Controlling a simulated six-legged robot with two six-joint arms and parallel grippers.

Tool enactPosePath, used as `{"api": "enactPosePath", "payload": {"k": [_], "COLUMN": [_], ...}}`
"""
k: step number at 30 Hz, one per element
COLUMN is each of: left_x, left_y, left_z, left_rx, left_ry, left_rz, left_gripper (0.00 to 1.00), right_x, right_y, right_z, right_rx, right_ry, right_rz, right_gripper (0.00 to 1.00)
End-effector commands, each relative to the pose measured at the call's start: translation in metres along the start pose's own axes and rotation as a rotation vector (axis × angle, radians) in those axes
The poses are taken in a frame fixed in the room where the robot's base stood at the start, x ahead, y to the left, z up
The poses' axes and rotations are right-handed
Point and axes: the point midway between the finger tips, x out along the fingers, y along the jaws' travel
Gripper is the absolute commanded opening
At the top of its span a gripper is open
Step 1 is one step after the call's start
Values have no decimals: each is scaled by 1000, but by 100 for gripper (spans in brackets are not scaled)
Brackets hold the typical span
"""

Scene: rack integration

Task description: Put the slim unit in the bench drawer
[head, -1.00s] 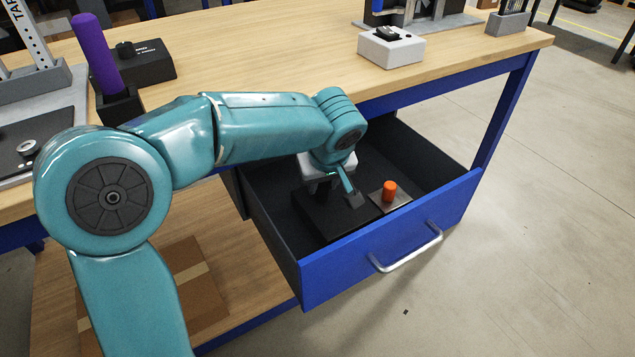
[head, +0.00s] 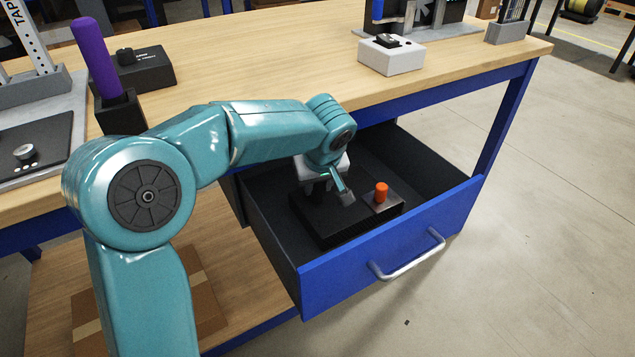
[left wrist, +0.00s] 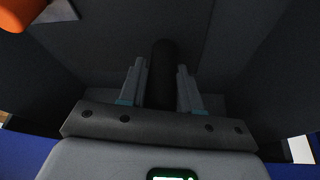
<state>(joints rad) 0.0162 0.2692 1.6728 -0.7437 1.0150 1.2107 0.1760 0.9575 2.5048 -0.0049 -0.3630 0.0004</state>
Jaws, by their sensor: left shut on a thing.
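The bench drawer (head: 385,266) is pulled open under the bench top, with a blue front and dark inside. A black, flat, box-like unit with a ribbed side (head: 345,228), which looks like the slim unit, is inside the drawer walls. My left gripper (head: 330,190) reaches down over it. In the left wrist view, the fingers (left wrist: 160,72) are shut on a dark, rounded part (left wrist: 163,50) that looks like the unit's grip. Whether the unit's underside touches the drawer floor is hidden. My right gripper is not in view.
An orange knob (head: 381,192) on a small grey plate (head: 372,203) is close beside the gripper; I cannot tell what the plate rests on. The drawer's right rear part is free. A white box (head: 391,60) and a purple-handled tool (head: 95,58) stand on the bench.

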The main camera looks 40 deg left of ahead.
Motion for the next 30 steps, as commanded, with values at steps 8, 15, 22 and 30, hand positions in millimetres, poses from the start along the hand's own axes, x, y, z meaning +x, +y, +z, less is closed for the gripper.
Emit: {"api": "enactPosePath", "payload": {"k": [8,15,22,30], "left_x": [2,-2,-45,-102], "left_y": [0,0,1,1], "left_z": [1,-1,-2,-1], "left_rx": [0,0,0,1], "left_ry": [0,0,2,1], "left_rz": [0,0,4,4], "left_gripper": [59,59,59,59], "right_x": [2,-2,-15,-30], "right_y": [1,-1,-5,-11], "right_z": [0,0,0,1], "right_rx": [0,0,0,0], "right_ry": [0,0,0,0], "right_rz": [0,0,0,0], "right_gripper": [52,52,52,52]}}
